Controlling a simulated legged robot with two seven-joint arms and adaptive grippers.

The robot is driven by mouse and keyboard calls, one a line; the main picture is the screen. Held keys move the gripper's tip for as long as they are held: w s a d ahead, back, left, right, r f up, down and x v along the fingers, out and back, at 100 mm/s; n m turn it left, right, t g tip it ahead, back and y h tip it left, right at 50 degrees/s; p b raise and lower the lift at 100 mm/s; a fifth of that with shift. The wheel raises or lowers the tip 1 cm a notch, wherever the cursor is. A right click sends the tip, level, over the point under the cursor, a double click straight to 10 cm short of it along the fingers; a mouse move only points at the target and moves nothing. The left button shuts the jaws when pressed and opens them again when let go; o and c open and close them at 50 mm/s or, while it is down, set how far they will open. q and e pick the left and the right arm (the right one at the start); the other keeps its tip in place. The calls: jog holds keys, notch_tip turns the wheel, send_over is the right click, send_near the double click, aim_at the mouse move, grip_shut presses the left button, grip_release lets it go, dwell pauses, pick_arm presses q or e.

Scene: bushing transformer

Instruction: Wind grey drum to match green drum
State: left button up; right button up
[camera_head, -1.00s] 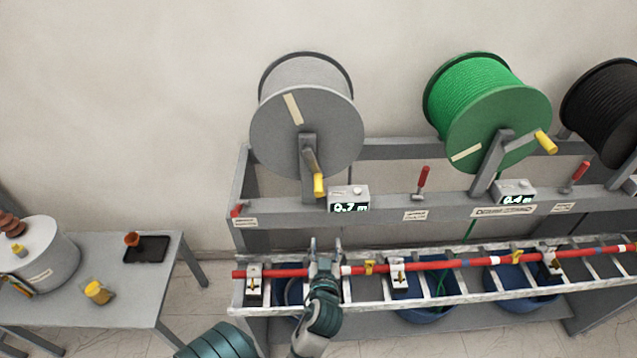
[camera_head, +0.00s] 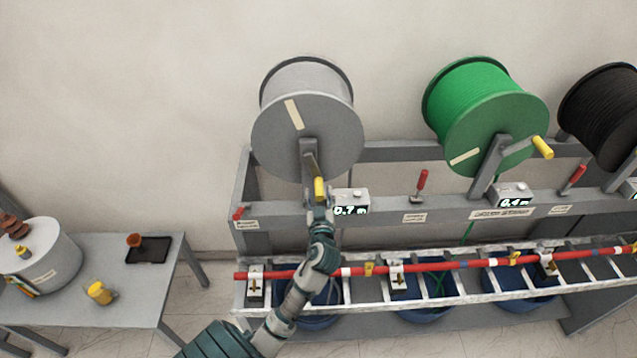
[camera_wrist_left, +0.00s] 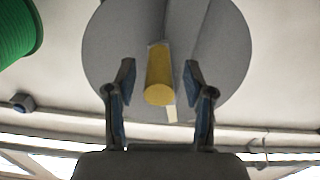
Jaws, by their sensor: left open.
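The grey drum (camera_head: 307,130) hangs on the rack, and its crank has a yellow handle (camera_head: 319,188) pointing down. The meter (camera_head: 350,202) beside it reads 0.7 m. The green drum (camera_head: 497,130) is to its right with a yellow handle (camera_head: 542,147) at its right side; its meter (camera_head: 514,193) appears to read 0.4 m. My left gripper (camera_head: 319,208) is open just below the grey drum's handle. In the left wrist view, the yellow handle (camera_wrist_left: 159,78) stands between the two open fingers (camera_wrist_left: 160,85), apparently not touched. My right gripper is not in view.
A red measuring bar (camera_head: 440,265) runs along the white ladder-like rail below the drums, under my left arm. Red levers (camera_head: 422,180) stand on the rack beam. A black drum (camera_head: 605,115) is at the far right. A grey table (camera_head: 140,290) stands at the left.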

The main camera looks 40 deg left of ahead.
aim_at(319, 186)
pick_arm(q)
jog(key=shift+x, duration=1.85)
jog(key=shift+d, duration=0.1)
grip_shut()
